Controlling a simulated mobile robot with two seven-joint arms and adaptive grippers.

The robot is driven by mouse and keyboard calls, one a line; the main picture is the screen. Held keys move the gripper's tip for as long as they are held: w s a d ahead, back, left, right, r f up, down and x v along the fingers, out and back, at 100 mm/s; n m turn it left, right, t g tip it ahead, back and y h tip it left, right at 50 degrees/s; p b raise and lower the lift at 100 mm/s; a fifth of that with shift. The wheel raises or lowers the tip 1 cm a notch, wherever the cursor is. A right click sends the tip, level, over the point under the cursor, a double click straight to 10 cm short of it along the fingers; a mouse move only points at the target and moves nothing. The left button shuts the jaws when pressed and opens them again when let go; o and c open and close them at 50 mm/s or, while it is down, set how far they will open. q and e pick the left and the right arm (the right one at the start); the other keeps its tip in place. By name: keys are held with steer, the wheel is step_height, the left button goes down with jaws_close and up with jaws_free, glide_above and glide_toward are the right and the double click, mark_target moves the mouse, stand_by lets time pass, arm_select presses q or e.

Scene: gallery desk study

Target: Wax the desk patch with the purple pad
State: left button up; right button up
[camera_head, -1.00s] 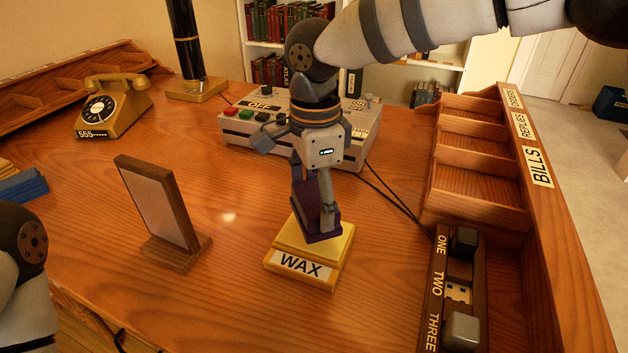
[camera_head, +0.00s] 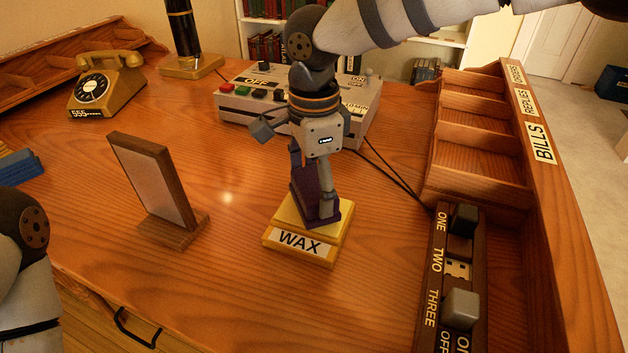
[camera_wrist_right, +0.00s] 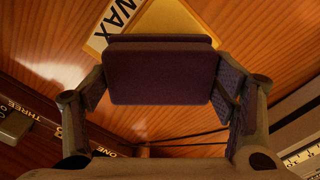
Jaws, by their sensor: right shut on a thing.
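The purple pad (camera_head: 318,208) is held between the fingers of my right gripper (camera_head: 313,182). The pad is over the yellow block labelled WAX (camera_head: 298,243) and looks to rest on its top, though contact is hard to tell. In the right wrist view the pad (camera_wrist_right: 160,77) sits between both fingers, with the yellow WAX block (camera_wrist_right: 172,22) behind it. The wooden desk (camera_head: 225,275) shows a small bright spot left of the WAX block; I cannot make out a distinct patch. My left arm is at the left edge; its gripper is out of frame.
A framed stand (camera_head: 158,190) stands left of the WAX block. A grey button console (camera_head: 240,105) is behind my right gripper. A dark switch strip (camera_head: 455,270) and wooden sorter (camera_head: 475,150) line the right. A telephone (camera_head: 107,88) is far left. The front middle desk is clear.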

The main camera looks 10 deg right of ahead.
mark_target(314, 183)
arm_select(q)
steer(key=shift+s+f, duration=0.1)
arm_select(e)
steer(key=shift+f, duration=0.5)
steer(key=shift+f, duration=0.1)
stand_by(1.2)
step_height(314, 183, up, 5)
steer(key=shift+r+p, duration=0.15)
steer(key=shift+p, duration=0.55)
arm_select(q)
steer(key=shift+w+r+t, duration=0.4)
steer(key=shift+w+r, duration=0.7)
steer(key=shift+w, duration=0.05)
arm_select(e)
steer(key=shift+r, duration=0.95)
